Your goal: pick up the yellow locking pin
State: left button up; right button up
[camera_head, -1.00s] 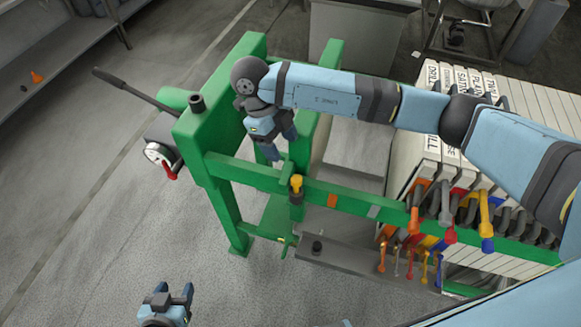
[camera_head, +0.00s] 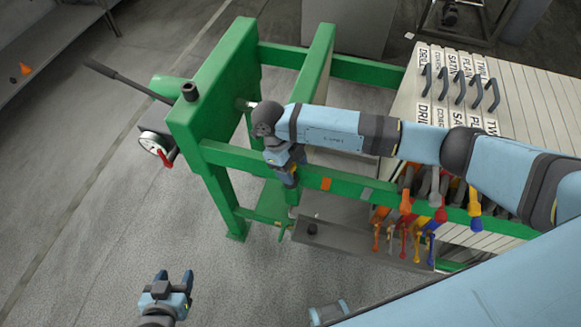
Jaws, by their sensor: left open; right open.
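My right gripper (camera_head: 291,186) points down over the near green rail of the frame, open, its fingers at the place where the yellow locking pin stood. The pin is mostly or wholly hidden behind the gripper now, and I cannot tell whether the fingers touch it. The green frame (camera_head: 215,85) stands in the middle left, with the near rail (camera_head: 235,156) running right from its end plate. My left gripper (camera_head: 173,278) is open and empty over the bare floor at the lower left, well away from the frame.
Right of the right gripper, orange, grey, red and yellow handles (camera_head: 440,200) hang along the rail, beside white labelled panels (camera_head: 515,110).

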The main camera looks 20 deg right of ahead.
jog(key=shift+d+f, duration=0.1)
jog(key=shift+f, duration=0.2)
jog(key=c, duration=1)
jog(key=shift+r, duration=0.1)
